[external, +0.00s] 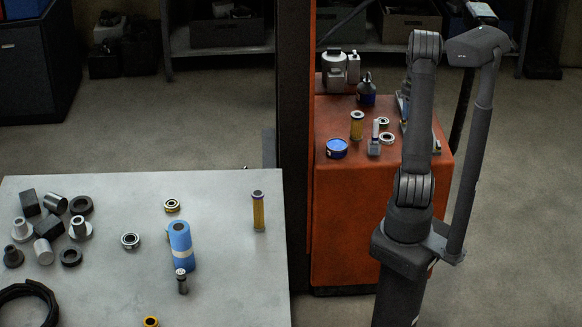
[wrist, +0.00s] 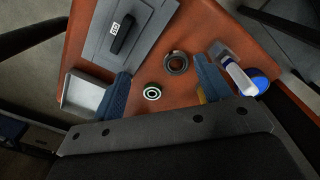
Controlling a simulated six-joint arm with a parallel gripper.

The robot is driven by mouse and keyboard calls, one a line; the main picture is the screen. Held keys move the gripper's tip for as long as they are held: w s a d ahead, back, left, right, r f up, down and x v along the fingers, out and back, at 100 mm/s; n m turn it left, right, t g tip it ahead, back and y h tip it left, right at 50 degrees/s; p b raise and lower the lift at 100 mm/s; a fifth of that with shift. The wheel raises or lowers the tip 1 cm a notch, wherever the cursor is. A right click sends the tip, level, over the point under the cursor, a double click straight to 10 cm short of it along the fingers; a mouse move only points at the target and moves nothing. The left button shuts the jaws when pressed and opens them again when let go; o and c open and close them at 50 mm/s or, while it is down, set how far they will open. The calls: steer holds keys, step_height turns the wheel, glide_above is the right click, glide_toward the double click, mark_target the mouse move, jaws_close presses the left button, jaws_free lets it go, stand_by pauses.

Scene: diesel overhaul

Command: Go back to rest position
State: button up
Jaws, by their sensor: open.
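My gripper (wrist: 161,76) shows in the wrist view as two blue fingers standing apart with nothing held between them. It faces the orange cart top (wrist: 190,25). I cannot make out the gripper clearly there.
On the cart are a blue round can (external: 336,148), a yellow cylinder (external: 357,125), a grey upright part (external: 374,143) and a dark bottle (external: 366,92). A grey table (external: 110,280) at left holds a blue cylinder (external: 180,240) and several loose parts. A dark post (external: 293,130) stands between them.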

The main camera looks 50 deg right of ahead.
steer(key=w+a+r+m, duration=0.7)
steer(key=w+a+r, duration=0.1)
steer(key=a+r, duration=0.15)
steer(key=w+a+f, duration=0.1)
steer(key=w+a, duration=0.1)
steer(key=a, duration=0.8)
steer(key=w+a+f+n, duration=0.1)
steer(key=a, duration=1)
steer(key=shift+w+f, duration=0.25)
steer(key=shift+w, duration=0.1)
steer(key=shift+o, duration=0.2)
steer(key=shift+a, duration=0.1)
